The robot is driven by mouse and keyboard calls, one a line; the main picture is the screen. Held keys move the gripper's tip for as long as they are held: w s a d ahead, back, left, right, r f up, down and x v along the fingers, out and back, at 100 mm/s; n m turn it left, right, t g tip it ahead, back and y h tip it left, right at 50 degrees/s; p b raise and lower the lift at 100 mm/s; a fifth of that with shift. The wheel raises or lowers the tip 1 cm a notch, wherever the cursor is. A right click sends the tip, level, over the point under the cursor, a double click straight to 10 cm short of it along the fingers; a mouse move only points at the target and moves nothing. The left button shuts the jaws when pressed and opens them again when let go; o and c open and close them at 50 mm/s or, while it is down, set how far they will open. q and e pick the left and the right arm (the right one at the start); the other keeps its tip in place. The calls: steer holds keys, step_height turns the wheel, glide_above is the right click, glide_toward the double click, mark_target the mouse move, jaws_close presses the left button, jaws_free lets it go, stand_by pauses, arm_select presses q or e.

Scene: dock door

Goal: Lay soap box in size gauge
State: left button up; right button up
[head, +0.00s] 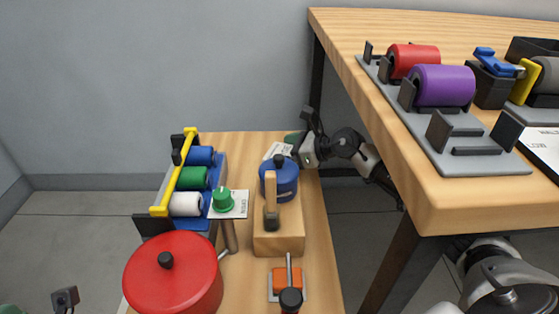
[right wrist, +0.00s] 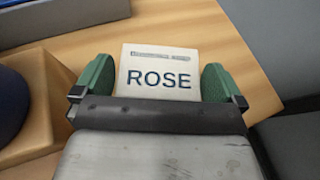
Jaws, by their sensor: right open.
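The soap box, a cream block marked ROSE (right wrist: 158,76), lies on the wooden table top between the green fingertips of my right gripper (right wrist: 158,82). The gripper is open, with a finger on each side; the box's near edge is hidden. In the head view my right gripper (head: 298,146) is at the table's far right side, by the pale soap box (head: 276,150). Part of what looks like my left gripper (head: 65,299) shows at the bottom left; its jaws are unclear. I cannot make out for sure which thing is the size gauge.
A blue pot (head: 283,180) on a wooden block (head: 279,242) stands just in front of the soap box. A rack of rollers (head: 193,178), a green knob (head: 222,199) and a red pot (head: 173,276) crowd the left. A higher table (head: 440,190) stands right, holding a grey roll stand (head: 430,138).

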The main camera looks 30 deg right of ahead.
steer(key=shift+x, duration=0.9)
steer(key=c, duration=0.8)
steer(key=shift+c, duration=0.6)
steer(key=shift+d+r, duration=0.1)
